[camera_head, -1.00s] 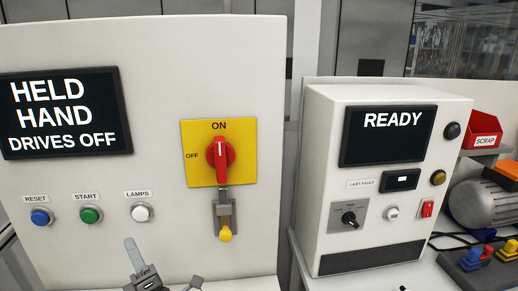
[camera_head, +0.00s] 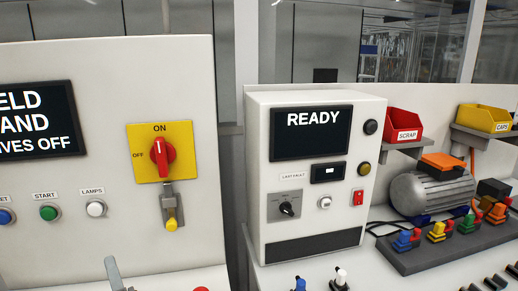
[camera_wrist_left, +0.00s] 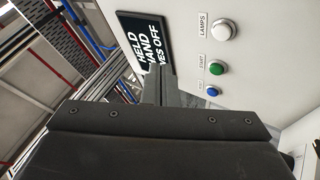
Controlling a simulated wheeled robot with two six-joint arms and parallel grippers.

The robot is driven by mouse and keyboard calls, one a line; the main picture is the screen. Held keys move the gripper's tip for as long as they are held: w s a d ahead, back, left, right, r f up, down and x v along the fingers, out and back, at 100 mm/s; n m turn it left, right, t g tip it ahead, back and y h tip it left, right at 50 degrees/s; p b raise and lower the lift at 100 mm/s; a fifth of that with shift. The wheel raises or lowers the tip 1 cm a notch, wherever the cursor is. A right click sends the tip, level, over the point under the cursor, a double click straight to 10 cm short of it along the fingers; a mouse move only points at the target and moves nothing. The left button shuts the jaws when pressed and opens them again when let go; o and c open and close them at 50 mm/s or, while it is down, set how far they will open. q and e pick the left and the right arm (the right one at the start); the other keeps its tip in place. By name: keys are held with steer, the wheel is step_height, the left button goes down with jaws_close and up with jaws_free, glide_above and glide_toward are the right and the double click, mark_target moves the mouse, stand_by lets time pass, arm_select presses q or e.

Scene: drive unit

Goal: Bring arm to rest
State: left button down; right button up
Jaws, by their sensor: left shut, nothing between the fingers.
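My left gripper (camera_head: 114,272) shows only as a grey finger at the bottom edge of the head view, in front of the left cabinet and below its buttons. In the left wrist view its fingers (camera_wrist_left: 162,86) are together, with nothing between them. The cabinet's screen (camera_head: 40,119) is partly cut off; it also shows in the wrist view (camera_wrist_left: 143,42), reading HELD HAND DRIVES OFF. My right gripper is not in view.
The left cabinet carries a red rotary switch (camera_head: 158,158) at ON, a yellow-tipped latch (camera_head: 171,208) and white (camera_head: 96,208) and green (camera_head: 49,213) buttons. A tester box (camera_head: 258,170) reads READY. Red SCRAP (camera_head: 404,122) and yellow CAPS (camera_head: 484,117) bins stand right, above a motor (camera_head: 431,193).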

arm_select(q)
steer(key=s+d+f+m+g+h, duration=0.2)
steer(key=s+d+f+m+h, duration=0.15)
steer(key=f+m+h, duration=0.5)
steer(key=s+d+f+m+g+h, duration=0.2)
steer(key=s+d+f+m+h, duration=0.3)
steer(key=m+h, duration=0.6)
steer(key=s+a+f+m+g+y, duration=0.25)
steer(key=s+a+f+g, duration=0.3)
steer(key=s, duration=0.35)
steer(key=s+a+f+m+g+y, duration=0.2)
steer(key=s+a+f+g+y, duration=0.2)
steer(key=s+f+g, duration=0.45)
steer(key=s+d+f+b+x, duration=0.1)
steer(key=s+b+x, duration=0.1)
steer(key=x, duration=1)
steer(key=s+d+b+x, duration=0.1)
steer(key=s+d+x, duration=0.15)
steer(key=x, duration=0.85)
steer(key=s+f+b, duration=0.1)
steer(key=s+f, duration=0.6)
steer(key=f, duration=0.3)
steer(key=s+f+h+b, duration=0.1)
steer(key=s+f+b, duration=0.1)
steer(key=s+f, duration=0.6)
step_height(320, 180, down, 2)
steer(key=shift+s+d+f+g, duration=0.1)
steer(key=shift+s+d+g, duration=0.2)
steer(key=shift+s+d, duration=0.05)
